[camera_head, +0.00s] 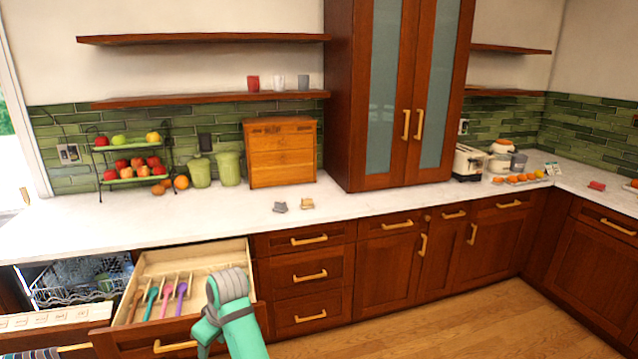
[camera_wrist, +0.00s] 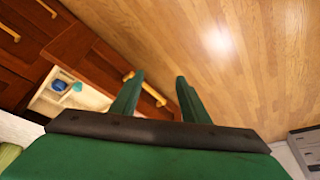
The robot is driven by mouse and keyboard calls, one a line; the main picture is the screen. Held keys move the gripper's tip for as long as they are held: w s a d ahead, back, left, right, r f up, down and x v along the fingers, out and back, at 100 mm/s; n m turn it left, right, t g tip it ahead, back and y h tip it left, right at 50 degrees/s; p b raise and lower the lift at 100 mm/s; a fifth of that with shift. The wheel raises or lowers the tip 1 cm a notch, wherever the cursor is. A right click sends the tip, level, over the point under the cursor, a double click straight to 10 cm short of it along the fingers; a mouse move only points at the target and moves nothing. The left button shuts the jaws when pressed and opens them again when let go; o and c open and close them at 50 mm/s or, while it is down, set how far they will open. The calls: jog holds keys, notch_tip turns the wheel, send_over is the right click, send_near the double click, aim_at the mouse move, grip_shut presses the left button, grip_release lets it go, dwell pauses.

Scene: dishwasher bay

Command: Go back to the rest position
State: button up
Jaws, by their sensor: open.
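My gripper (camera_wrist: 157,76) is open in the wrist view, with its two green fingers apart and nothing between them. Wooden floor (camera_wrist: 230,60) and dark red cabinet fronts (camera_wrist: 85,55) lie beyond the fingers. In the head view my green and grey arm (camera_head: 236,318) reaches in front of the open drawer (camera_head: 215,257) and covers its right part. I cannot make out the fingers there. The drawer holds a brown utensil (camera_head: 134,306), a teal one (camera_head: 151,300), a pink one (camera_head: 166,299) and a purple one (camera_head: 181,297) in narrow slots.
An open dishwasher (camera_head: 75,280) with a pulled-out rack is left of the drawer. The white counter (camera_head: 400,205) carries a fruit stand (camera_head: 128,160), green canisters (camera_head: 228,167), a wooden box (camera_head: 281,152) and a toaster (camera_head: 469,162). The floor (camera_head: 430,305) at the right is clear.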

jog(key=s+d+f+m+t+y, duration=0.1)
jog(key=s+f+m+t, duration=0.1)
jog(key=s+f, duration=0.35)
jog(key=s+d+f+m+t, duration=0.1)
jog(key=s+d+f+m, duration=0.15)
jog(key=f, duration=0.65)
jog(key=s+d+f+m+t+y, duration=0.1)
jog(key=s+f+m+t, duration=0.1)
jog(key=s+f, duration=0.35)
jog(key=s+d+f+m+t, duration=0.2)
jog(key=s+d+f, duration=0.3)
jog(key=s, duration=0.2)
jog(key=s+d+r+m+t+h, duration=0.1)
jog(key=s+d+m+t+h, duration=0.15)
jog(key=s+d, duration=0.55)
jog(key=s+d+r+t+h, duration=0.1)
jog(key=s+d+r, duration=0.2)
jog(key=s+r, duration=0.2)
jog(key=s+d+r+t+h, duration=0.1)
jog(key=s+d+r, duration=0.2)
jog(key=s+r, duration=0.3)
jog(key=s+d+r+m+t+h, duration=0.1)
jog(key=s+d+r, duration=0.2)
jog(key=s, duration=0.6)
notch_tip(320, 180, up, 3)
jog(key=shift+d+f+t, duration=0.1)
jog(key=shift+d+t, duration=0.2)
jog(key=shift+t, duration=0.05)
jog(key=shift+w, duration=0.2)
